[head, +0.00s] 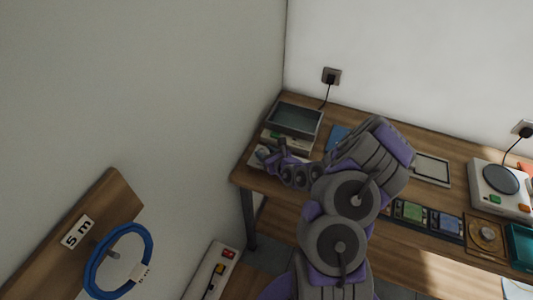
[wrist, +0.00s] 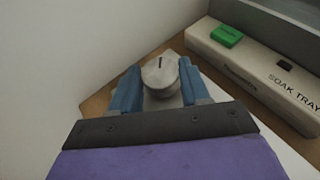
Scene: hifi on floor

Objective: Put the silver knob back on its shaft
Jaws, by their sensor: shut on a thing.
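The silver knob (wrist: 160,72), round and pale with a dark line on top, sits between the two blue fingers of my gripper (wrist: 158,86) in the wrist view. My gripper is shut on it. A pale surface shows just beneath the knob; I cannot tell whether the knob touches it. No shaft is visible. In the head view my gripper (head: 270,153) is over the left end of the wooden table, and the knob is too small to make out there.
A soak tray unit (wrist: 265,75) with a green button (wrist: 227,36) stands close to the right of my gripper. The wall is close on the left. On the wooden table (head: 437,202) are several cards and a white device with a round plate (head: 500,180) far right.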

